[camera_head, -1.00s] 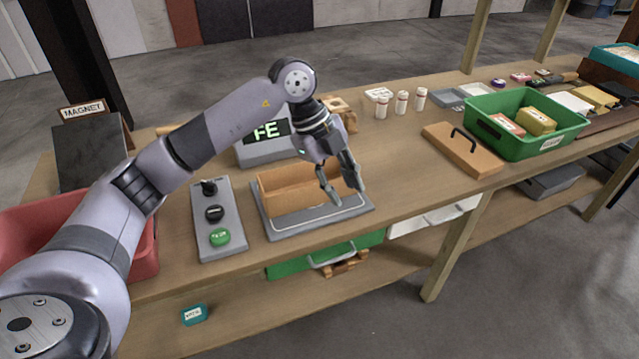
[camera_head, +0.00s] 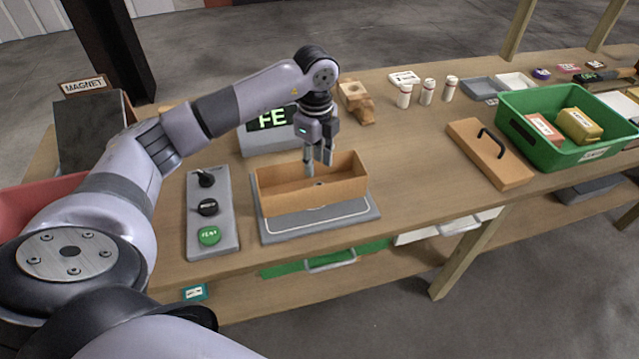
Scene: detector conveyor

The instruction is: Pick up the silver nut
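An open-topped orange-brown wooden box (camera_head: 335,191) sits on the grey plate (camera_head: 357,212) of the detector. A tiny greyish spot (camera_head: 319,183) shows at its floor near the middle. It may be the silver nut, but it is too small to tell. My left gripper (camera_head: 318,168) points down over the box, with its fingertips at or just inside the opening. Its two fingers are apart, with a gap between them and nothing visible held. My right gripper is not in view.
A display reading FE (camera_head: 268,120) stands behind the box. A control panel with a green button (camera_head: 209,235) is at its left. A wooden lid with a black handle (camera_head: 490,154) and a green bin (camera_head: 512,103) are at the right. White bottles (camera_head: 427,92) stand at the back.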

